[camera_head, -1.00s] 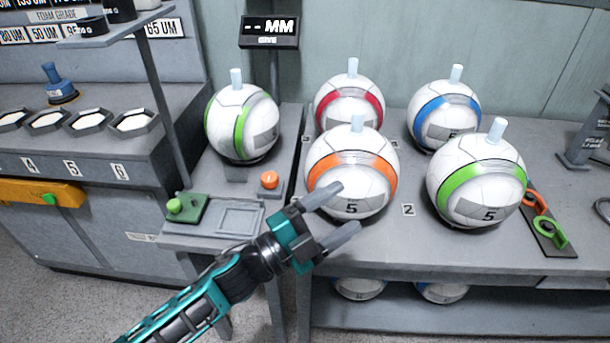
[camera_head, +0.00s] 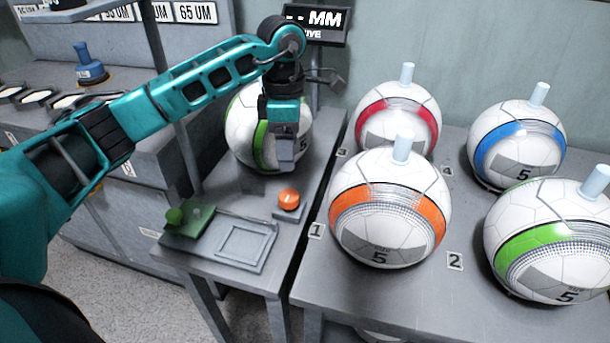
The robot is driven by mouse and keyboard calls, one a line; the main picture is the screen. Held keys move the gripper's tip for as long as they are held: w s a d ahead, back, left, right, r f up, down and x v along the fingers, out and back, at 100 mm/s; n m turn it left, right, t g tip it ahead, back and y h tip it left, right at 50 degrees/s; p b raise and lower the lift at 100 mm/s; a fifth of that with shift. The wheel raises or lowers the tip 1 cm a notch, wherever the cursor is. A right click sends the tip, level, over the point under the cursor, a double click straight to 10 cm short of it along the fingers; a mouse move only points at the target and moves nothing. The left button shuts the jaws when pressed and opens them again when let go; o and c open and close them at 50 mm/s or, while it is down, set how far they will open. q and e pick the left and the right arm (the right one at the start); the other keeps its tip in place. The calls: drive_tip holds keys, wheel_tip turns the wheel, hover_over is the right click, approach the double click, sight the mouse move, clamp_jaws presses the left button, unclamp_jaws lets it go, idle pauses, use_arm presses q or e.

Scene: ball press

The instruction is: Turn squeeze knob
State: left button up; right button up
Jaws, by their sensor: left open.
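A small orange knob (camera_head: 288,199) sits on a grey block on the left table, in front of a white ball with a green stripe (camera_head: 240,128). My left gripper (camera_head: 286,160) is open and points down, just above and behind the orange knob in the picture. It appears apart from the knob and covers part of the green-striped ball. My right gripper is out of view.
A display (camera_head: 316,18) stands behind my left arm. An orange-striped ball (camera_head: 388,222) stands close right of the knob, with red (camera_head: 372,122), blue (camera_head: 490,150) and another green-striped ball (camera_head: 530,240) beyond. A flat square tray (camera_head: 243,243) lies left of the orange knob.

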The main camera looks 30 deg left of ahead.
use_arm(q)
hover_over(289, 195)
wheel_tip(289, 195, down, 5)
drive_tip(key=shift+s+r+b, duration=0.1)
drive_tip(key=shift+b, duration=0.3)
wheel_tip(289, 195, down, 6)
drive_tip(key=shift+f+b, duration=0.15)
drive_tip(key=shift+b, duration=0.2)
drive_tip(key=shift+f, duration=0.75)
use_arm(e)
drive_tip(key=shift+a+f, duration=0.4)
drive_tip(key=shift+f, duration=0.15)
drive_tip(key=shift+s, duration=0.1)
use_arm(q)
drive_tip(key=c, duration=1.1)
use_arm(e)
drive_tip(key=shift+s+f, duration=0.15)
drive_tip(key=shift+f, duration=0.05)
